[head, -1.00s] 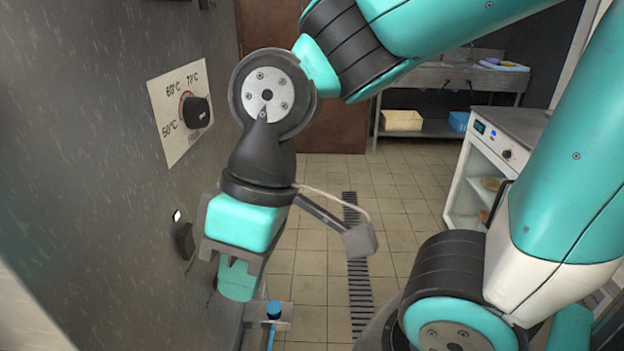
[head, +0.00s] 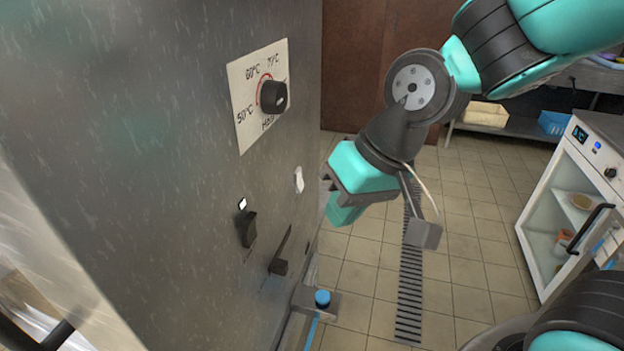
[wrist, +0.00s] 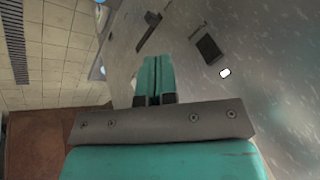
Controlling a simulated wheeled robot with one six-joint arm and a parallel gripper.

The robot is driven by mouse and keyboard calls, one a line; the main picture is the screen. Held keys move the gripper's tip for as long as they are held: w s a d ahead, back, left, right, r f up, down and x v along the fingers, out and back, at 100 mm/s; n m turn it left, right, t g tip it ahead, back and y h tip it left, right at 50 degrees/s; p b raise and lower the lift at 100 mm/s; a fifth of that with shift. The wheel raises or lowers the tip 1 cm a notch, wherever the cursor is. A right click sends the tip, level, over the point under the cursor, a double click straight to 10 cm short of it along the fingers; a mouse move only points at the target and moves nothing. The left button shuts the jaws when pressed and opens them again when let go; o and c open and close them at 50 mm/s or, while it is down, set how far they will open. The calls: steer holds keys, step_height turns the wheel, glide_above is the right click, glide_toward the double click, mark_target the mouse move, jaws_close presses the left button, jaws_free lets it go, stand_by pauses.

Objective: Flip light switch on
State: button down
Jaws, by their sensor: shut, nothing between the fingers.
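A black rocker switch (head: 248,229) sits on the steel panel, with a small lit white indicator (head: 242,204) above it. In the wrist view the black switch (wrist: 209,46) and white indicator (wrist: 225,73) are to the right of the fingers. I cannot tell the switch's position. A small white fitting (head: 299,179), possibly another switch, is farther along the panel. My gripper (head: 343,214) is shut and empty, right of the panel and apart from the black switch. Its teal fingers (wrist: 153,72) are together in the wrist view.
The panel (head: 170,130) also carries a temperature dial (head: 273,97) and a dark lever (head: 280,263). A blue-capped fitting (head: 322,298) juts out low down. A white glass-door cabinet (head: 570,205) stands at right. Tiled floor with a drain grate (head: 410,270) lies between.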

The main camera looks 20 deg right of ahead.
mark_target(300, 180)
steer(key=w+d+f+m+t+h+p, duration=0.1)
steer(key=w+d+m+t, duration=0.1)
steer(key=w+d+m, duration=0.2)
steer(key=w+d+f+m+t+h+p, duration=0.1)
steer(key=w+d+m, duration=0.3)
steer(key=w, duration=0.6)
steer(key=shift+f+t, duration=0.7)
steer(key=shift+f, duration=0.1)
steer(key=shift+w+a+f, duration=0.1)
steer(key=w+a+f+p, duration=0.2)
steer(key=w+a+f, duration=0.2)
steer(key=w+f, duration=0.3)
steer(key=shift+w+a+f+p, duration=0.35)
steer(key=shift+f+p, duration=0.05)
steer(key=shift+f, duration=0.35)
